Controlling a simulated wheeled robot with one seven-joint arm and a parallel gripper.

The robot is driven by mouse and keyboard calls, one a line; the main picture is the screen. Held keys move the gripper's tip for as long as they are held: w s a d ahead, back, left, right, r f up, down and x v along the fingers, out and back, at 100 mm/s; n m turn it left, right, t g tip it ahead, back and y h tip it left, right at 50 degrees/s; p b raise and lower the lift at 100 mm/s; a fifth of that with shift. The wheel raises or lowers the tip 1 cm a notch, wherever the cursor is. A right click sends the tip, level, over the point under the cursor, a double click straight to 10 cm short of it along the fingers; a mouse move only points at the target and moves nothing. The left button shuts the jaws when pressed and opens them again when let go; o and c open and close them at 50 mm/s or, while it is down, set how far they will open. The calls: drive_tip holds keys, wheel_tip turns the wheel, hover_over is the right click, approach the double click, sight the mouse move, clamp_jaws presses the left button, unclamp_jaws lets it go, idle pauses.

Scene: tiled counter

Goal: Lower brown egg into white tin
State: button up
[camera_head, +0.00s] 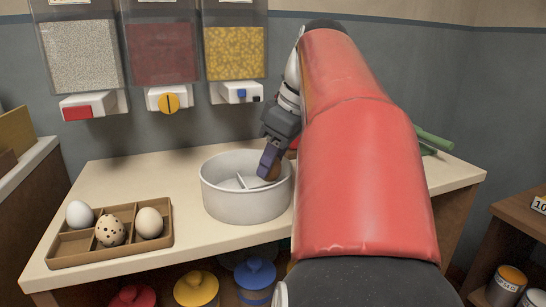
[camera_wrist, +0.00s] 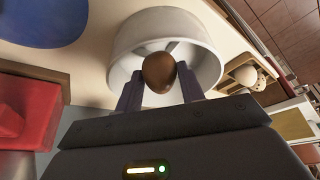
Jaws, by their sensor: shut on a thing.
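The brown egg (camera_wrist: 158,72) is held between the two fingers of my gripper (camera_wrist: 160,88), as the wrist view shows. In the head view my gripper (camera_head: 269,166) points down at the right part of the white tin (camera_head: 243,205), with its fingertips at or just inside the rim. There the egg is mostly hidden by the fingers. The tin is round and open, with thin white dividers inside. In the wrist view the tin (camera_wrist: 125,45) lies behind the egg. I cannot tell whether the egg touches the tin.
A brown compartment tray (camera_head: 110,250) left of the tin holds a white egg (camera_head: 80,214), a speckled egg (camera_head: 111,231) and a cream egg (camera_head: 149,222). Dispensers (camera_head: 161,52) hang on the wall behind. Green things (camera_head: 434,140) lie right of my arm. The counter's left back is clear.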

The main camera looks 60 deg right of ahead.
sight(272, 181)
drive_tip(key=shift+f+b, duration=1.65)
drive_tip(key=shift+f, duration=0.55)
idle(0.9)
drive_tip(key=o, duration=0.7)
drive_tip(key=p+v, duration=0.3)
drive_tip(key=v, duration=0.4)
drive_tip(key=shift+s+r, duration=0.15)
drive_tip(key=shift+r, duration=0.2)
